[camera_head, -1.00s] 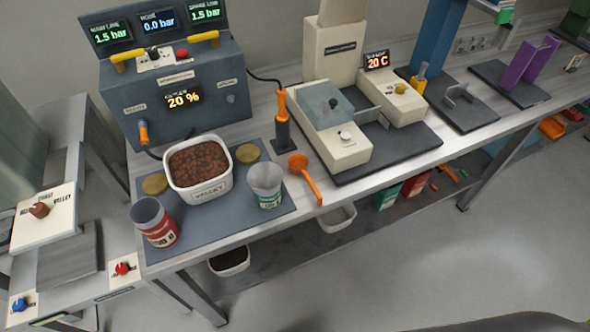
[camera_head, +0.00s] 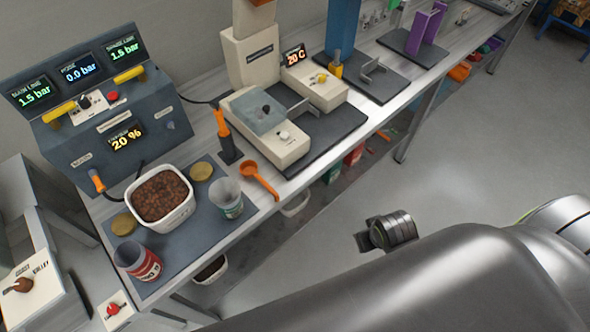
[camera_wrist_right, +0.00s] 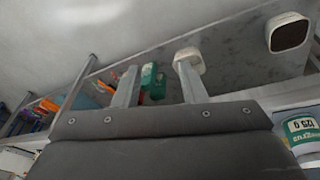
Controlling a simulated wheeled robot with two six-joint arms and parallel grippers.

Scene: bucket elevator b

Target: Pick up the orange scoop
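The orange scoop (camera_head: 260,178) lies on the bench top, its round bowl toward the back and its handle pointing to the front edge. It rests just right of the blue-grey mat, and nothing holds it. My right gripper (camera_wrist_right: 157,66) shows in the right wrist view with its two fingers apart and nothing between them. In the head view my right arm comes in from the lower right, over the floor in front of the bench, well apart from the scoop. I cannot make out the scoop in the right wrist view. My left gripper is not in view.
Beside the scoop are a white and green cup (camera_head: 227,197), a white tub of brown pieces (camera_head: 187,208), a red cup (camera_head: 138,262) and an upright orange-handled tool (camera_head: 222,124). A cream device (camera_head: 285,153) stands behind it. Bins (camera_wrist_right: 188,60) are on the lower shelf.

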